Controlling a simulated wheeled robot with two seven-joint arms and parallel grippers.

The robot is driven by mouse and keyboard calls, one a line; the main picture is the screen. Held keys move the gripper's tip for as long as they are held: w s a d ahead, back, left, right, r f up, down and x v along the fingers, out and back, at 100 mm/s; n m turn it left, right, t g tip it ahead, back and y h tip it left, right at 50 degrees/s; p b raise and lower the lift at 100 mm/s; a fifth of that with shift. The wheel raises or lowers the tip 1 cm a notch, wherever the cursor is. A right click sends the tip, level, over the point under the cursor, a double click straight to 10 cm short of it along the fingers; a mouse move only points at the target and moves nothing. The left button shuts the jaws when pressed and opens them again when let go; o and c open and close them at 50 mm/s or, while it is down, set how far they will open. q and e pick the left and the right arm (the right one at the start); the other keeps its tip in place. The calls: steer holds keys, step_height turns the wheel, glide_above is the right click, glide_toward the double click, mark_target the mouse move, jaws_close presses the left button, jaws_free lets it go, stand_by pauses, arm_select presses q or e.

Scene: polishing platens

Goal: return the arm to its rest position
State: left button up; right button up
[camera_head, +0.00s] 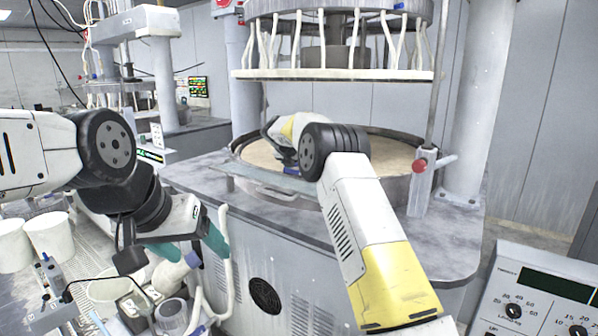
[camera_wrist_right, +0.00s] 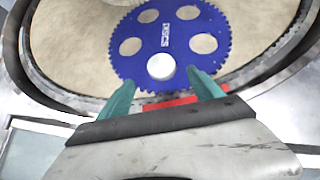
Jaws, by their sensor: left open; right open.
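My right arm (camera_head: 365,220) reaches over the front of the round polishing platen (camera_head: 400,160). Its gripper is mostly hidden behind the arm in the head view. In the right wrist view my right gripper (camera_wrist_right: 163,84) is open, with its two teal fingers apart. A white round disc (camera_wrist_right: 161,67) lies just beyond and between the fingertips, on a blue toothed carrier (camera_wrist_right: 185,45) with several round holes. I cannot tell whether the fingers touch the disc. My left gripper (camera_head: 190,252) is open and empty at lower left, its teal fingers pointing down above the cluttered bench.
White tubs (camera_head: 50,236) and a small grey device (camera_head: 55,280) stand at the lower left. The upper platen assembly (camera_head: 335,75) hangs above the machine. A red-knobbed post (camera_head: 420,180) stands at the platen's right. A control box (camera_head: 545,295) sits at lower right.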

steer(key=shift+s+a+r, duration=0.25)
steer(key=shift+s+r, duration=0.1)
steer(key=shift+r, duration=0.1)
steer(key=s+d+r+m+g+y, duration=0.1)
steer(key=s+d+r+m, duration=0.3)
steer(key=s, duration=0.5)
steer(key=s+d+r+m+y, duration=0.15)
steer(key=s+r+m, duration=0.25)
steer(key=s+m, duration=0.45)
steer(key=s+d+r+m+g+y, duration=0.1)
steer(key=s+d+r+m, duration=0.25)
steer(key=s, duration=0.65)
steer(key=s+f+m+y, duration=0.1)
steer(key=s+f+m, duration=0.2)
steer(key=s+m, duration=0.4)
steer(key=s+f+m+y, duration=0.1)
steer(key=s+f+m, duration=0.3)
steer(key=s, duration=1.8)
steer(key=m, duration=0.3)
steer(key=shift+s+a+m+g+y, duration=0.2)
steer(key=shift+a+m+g+y, duration=0.1)
steer(key=shift+a+g+y, duration=0.1)
